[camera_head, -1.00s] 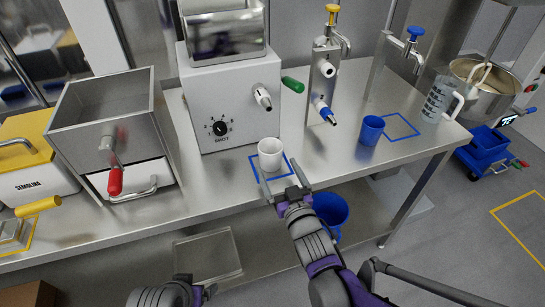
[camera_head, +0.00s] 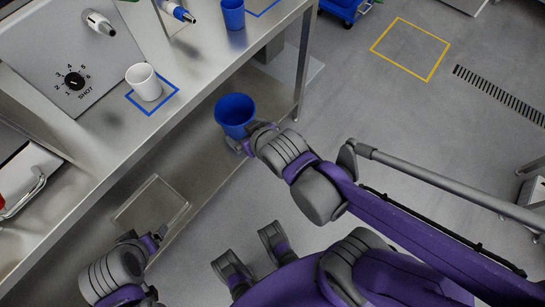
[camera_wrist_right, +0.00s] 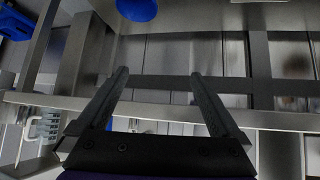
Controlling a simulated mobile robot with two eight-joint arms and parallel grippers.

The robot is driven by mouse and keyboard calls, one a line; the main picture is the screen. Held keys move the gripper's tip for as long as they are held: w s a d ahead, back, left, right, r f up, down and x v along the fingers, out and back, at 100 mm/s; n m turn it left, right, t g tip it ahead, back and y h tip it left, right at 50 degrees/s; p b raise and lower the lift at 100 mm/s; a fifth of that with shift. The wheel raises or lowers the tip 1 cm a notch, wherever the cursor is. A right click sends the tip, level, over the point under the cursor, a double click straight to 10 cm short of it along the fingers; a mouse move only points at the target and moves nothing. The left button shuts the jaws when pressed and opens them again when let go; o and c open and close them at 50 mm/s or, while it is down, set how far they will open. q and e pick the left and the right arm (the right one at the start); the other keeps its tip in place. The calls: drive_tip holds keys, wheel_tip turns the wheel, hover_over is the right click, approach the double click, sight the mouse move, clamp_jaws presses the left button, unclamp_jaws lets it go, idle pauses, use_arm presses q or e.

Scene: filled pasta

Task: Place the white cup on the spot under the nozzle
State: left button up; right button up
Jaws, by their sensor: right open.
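The white cup (camera_head: 144,82) stands upright on the steel table, inside the blue outlined square (camera_head: 172,92). The nozzle (camera_head: 98,22) of the grey dosing machine (camera_head: 40,50) sticks out above and behind it. My right gripper (camera_head: 240,143) is away from the cup, off the table's front edge, and overlaps the blue bucket in the picture. In the right wrist view its two fingers (camera_wrist_right: 158,73) are apart with nothing between them. My left gripper (camera_head: 155,238) is low at the left, beyond the table's front edge; its jaws are too small to read.
A blue cup (camera_head: 232,14) stands farther along the table, beside another blue outline (camera_head: 262,6). The blue bucket (camera_head: 235,112) and a clear tray (camera_head: 152,207) are below the tabletop.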

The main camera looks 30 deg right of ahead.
drive_tip(key=s+d+f+g, duration=0.2)
drive_tip(key=s+f+g, duration=0.1)
drive_tip(key=s, duration=0.7)
drive_tip(key=shift+m+g, duration=0.3)
drive_tip(key=shift+g, duration=0.5)
